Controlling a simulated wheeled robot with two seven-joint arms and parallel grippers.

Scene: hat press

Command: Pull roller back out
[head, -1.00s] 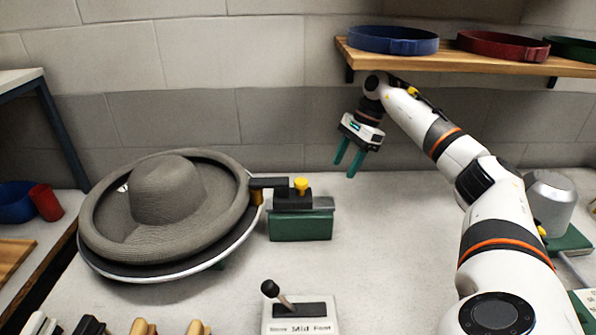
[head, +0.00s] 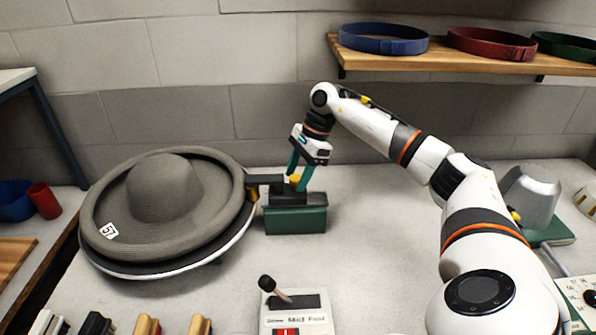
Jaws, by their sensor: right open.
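The roller unit is a green block (head: 296,220) with a dark slide on top and a yellow knob (head: 295,179). Its dark arm (head: 262,180) reaches left to a brownish roller (head: 252,194) at the hat's rim; I cannot tell if they touch. The grey hat (head: 165,200) lies on a round turntable (head: 150,269). My right gripper (head: 299,178) is open, pointing down, its teal fingers around or beside the yellow knob, which they partly hide. My left gripper is not in view.
A lever box (head: 297,318) marked with speeds stands at the front. A wooden shelf (head: 470,62) with blue, red and green bands hangs above right. A grey metal dome (head: 530,196) stands at right. Wooden and black handles line the front left edge.

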